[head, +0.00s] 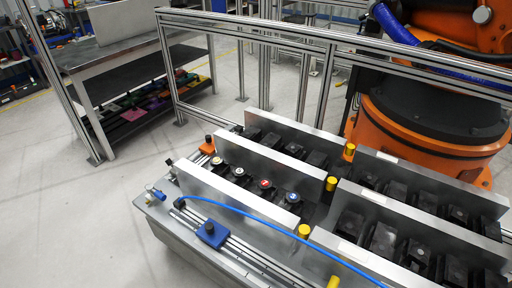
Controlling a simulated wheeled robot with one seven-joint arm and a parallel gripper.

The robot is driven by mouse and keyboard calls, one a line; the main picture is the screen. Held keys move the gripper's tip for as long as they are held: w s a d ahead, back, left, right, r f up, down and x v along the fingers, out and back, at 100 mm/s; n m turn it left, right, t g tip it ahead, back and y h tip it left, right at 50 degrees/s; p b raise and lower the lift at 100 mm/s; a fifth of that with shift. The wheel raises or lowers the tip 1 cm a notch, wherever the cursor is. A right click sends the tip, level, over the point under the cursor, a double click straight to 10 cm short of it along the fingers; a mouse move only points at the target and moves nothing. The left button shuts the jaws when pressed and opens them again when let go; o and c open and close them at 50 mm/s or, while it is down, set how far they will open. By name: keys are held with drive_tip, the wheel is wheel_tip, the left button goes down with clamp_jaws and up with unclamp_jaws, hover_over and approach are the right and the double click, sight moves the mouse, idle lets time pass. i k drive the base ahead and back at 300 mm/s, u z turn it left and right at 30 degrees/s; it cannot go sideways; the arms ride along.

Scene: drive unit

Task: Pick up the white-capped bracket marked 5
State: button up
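Several black brackets with round caps sit in a row in the near left slot of the metal fixture (225,196) in the head view. Another bracket has a red cap (265,183), and the nearest has a bluish-white cap (292,197). The markings are too small to read, so I cannot tell which is 5. My gripper is not in view.
Upright metal plates (290,135) divide the fixture, with yellow-topped posts (349,151) and dark blocks (383,235) between them. A blue hose (270,216) crosses the front. An orange robot base (420,125) and a rail fence (325,80) stand behind. Floor at left is clear.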

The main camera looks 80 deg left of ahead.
sight(239, 177)
drive_tip(key=u, duration=2.9)
